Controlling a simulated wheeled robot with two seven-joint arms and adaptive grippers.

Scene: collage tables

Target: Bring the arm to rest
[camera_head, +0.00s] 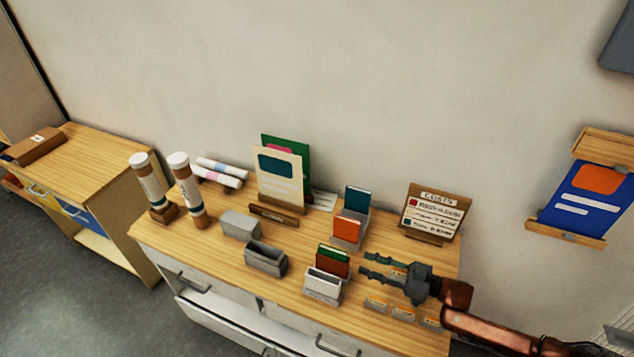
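My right gripper (372,267) reaches in from the lower right over the right part of the wooden table (225,272). Its two dark fingers point left and are apart, with nothing seen between them. The fingertips are just right of a white card holder (323,286) with green and brown-red cards. My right arm (490,328) runs back to the lower right corner. My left gripper is not in view.
Two brown tubes (190,200) with white caps stand at the table's left. Grey boxes (266,258), a card stand (280,178), an orange card (347,230) and a costs sign (436,211) crowd the top. Small labelled tiles (404,313) lie below the gripper. A side table (95,150) stands left.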

